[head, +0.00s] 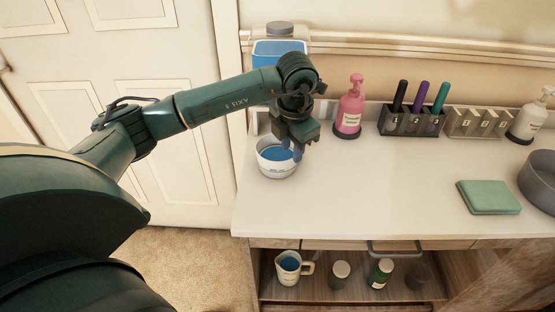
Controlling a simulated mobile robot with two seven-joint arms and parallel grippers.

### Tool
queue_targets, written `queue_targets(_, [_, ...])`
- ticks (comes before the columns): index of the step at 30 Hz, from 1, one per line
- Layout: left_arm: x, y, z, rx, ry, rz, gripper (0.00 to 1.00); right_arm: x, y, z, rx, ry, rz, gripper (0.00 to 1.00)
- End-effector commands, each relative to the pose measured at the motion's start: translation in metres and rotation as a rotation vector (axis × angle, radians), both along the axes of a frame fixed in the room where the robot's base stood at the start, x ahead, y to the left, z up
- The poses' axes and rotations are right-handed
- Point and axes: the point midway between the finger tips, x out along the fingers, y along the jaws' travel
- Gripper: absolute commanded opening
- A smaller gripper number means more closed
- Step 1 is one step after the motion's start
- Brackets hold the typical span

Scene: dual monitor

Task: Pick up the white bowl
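The white bowl (275,171) stands upright near the left end of the white tabletop, with a blue inside. My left gripper (294,150) points down at the bowl's right side, with its fingers over or at the right rim. The fingers hide part of that rim. I cannot tell whether they touch the bowl or how far apart they are. My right gripper is not in view.
A blue container (279,50) stands behind the arm. A pink pump bottle (350,108), a dark marker holder (410,122) and a clear holder (478,124) line the back. A green pad (488,197) and grey bowl (540,180) are right. The table's middle is clear.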

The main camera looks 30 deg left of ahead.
Motion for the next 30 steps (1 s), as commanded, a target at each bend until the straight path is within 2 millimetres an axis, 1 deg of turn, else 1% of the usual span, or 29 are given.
queue_targets(1, [0.001, 0.001, -0.01, 0.0, 0.003, 0.0, 0.3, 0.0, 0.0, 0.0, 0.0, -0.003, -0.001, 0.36])
queue_targets(3, [0.002, 0.001, -0.019, -0.001, 0.003, -0.001, 0.3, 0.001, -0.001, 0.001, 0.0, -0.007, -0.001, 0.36])
queue_targets(10, [0.005, 0.003, -0.035, -0.001, 0.003, -0.002, 0.3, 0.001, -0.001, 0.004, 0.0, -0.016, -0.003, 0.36])
queue_targets(15, [0.008, 0.007, -0.061, -0.001, 0.004, -0.002, 0.3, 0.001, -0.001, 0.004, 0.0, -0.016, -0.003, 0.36])
queue_targets(18, [0.01, 0.008, -0.073, -0.003, 0.001, -0.001, 0.3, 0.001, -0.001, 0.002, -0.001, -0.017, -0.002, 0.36])
queue_targets(21, [0.011, 0.009, -0.079, -0.003, 0.001, -0.002, 0.3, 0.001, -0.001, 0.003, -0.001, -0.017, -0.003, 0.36])
queue_targets(27, [0.011, 0.009, -0.079, -0.003, 0.0, -0.002, 0.3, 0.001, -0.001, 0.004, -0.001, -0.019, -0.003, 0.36])
queue_targets(28, [0.011, 0.009, -0.079, -0.002, 0.0, -0.002, 0.29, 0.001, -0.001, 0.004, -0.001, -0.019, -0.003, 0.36])
queue_targets(30, [0.011, 0.009, -0.079, -0.003, 0.0, -0.002, 0.24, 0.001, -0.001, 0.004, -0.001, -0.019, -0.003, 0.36])
